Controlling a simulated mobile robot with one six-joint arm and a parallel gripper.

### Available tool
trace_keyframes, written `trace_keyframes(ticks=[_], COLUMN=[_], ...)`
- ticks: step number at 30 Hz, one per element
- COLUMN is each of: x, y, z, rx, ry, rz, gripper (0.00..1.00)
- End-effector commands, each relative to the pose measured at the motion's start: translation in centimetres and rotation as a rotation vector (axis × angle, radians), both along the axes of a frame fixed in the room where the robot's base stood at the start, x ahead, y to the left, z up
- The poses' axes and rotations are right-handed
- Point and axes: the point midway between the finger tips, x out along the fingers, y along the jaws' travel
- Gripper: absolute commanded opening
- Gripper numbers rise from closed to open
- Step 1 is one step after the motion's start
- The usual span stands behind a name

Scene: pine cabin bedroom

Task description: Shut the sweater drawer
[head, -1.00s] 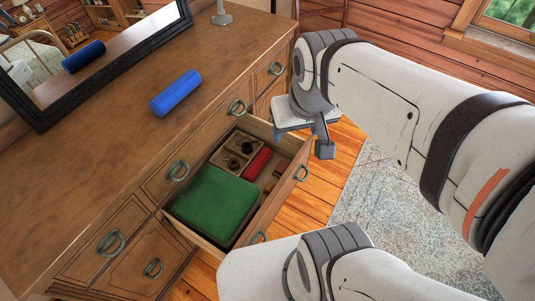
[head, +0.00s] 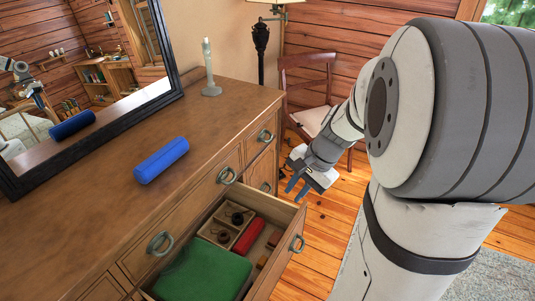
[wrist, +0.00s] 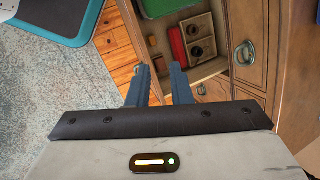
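The open drawer (head: 277,266) sticks out of the wooden dresser (head: 110,215). It holds a folded green sweater (head: 205,270), a red roll (head: 248,237) and a small wooden box (head: 226,223) with dark round pieces. A ring handle (head: 297,244) is on its front. My gripper (head: 297,190) is beyond the drawer's far side, apart from it, with its blue fingers spread and nothing between them. In the wrist view my fingers (wrist: 160,82) point towards the drawer, where the red roll (wrist: 177,43) and wooden box (wrist: 201,37) show; the sweater is mostly cut off.
A chair (head: 312,85) and a lamp (head: 261,40) are behind my gripper. Wooden floor (head: 318,250) and a rug (head: 480,270) lie in front.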

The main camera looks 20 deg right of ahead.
Motion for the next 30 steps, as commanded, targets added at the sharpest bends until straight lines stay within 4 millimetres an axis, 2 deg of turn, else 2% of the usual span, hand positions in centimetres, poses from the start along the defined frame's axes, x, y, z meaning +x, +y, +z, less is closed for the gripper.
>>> trace_keyframes(ticks=[1, 6, 10, 15, 18, 22, 26, 30], x=[1.1, 4.0, 5.4, 6.0, 6.0, 5.9, 6.3, 7.3], y=[-1.6, -6.8, -11.3, -16.7, -18.8, -20.1, -20.0, -18.8], z=[-2.9, -9.3, -14.8, -21.1, -23.5, -25.0, -25.6, -27.1], rx=[0.056, 0.239, 0.38, 0.54, 0.602, 0.643, 0.651, 0.649], ry=[0.034, 0.117, 0.174, 0.23, 0.249, 0.26, 0.263, 0.266], rz=[-0.105, -0.45, -0.716, -1.008, -1.12, -1.191, -1.204, -1.201], gripper=[0.14, 0.01, 0.0, 0.0, 0.0, 0.0, 0.0, 0.0])
